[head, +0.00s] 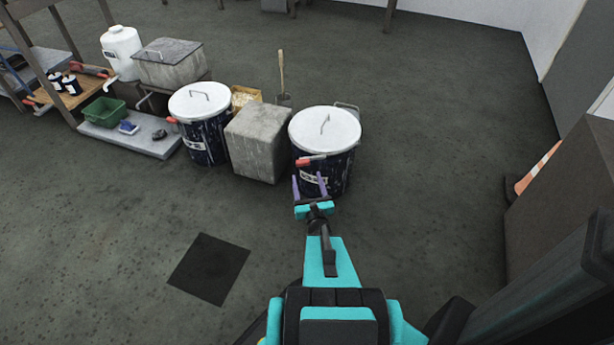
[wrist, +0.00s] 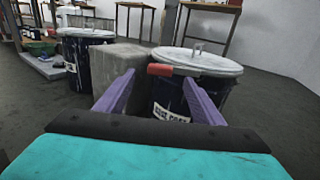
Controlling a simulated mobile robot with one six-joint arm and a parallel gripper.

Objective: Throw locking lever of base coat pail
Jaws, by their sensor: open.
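The base coat pail (head: 325,165) is dark blue with a white lid (head: 325,130) and a wire handle on top, at the right of the row. It also shows in the wrist view (wrist: 228,95), its label reading "BASE COAT". Its locking lever (head: 312,160) has a red grip at the front left of the rim, and the red grip shows in the wrist view (wrist: 160,70). My gripper (head: 309,184) is open and empty, its purple fingers pointing at the pail's front, below the lever. In the wrist view, the lever appears between and beyond the fingers (wrist: 157,90), apart from them.
A grey block (head: 257,145) stands just left of the pail. A second lidded pail (head: 200,135) with a red lever is left of the block. A cone (head: 538,168) and a brown cabinet (head: 565,200) are at right. The floor in front is clear, with a dark square patch (head: 210,268).

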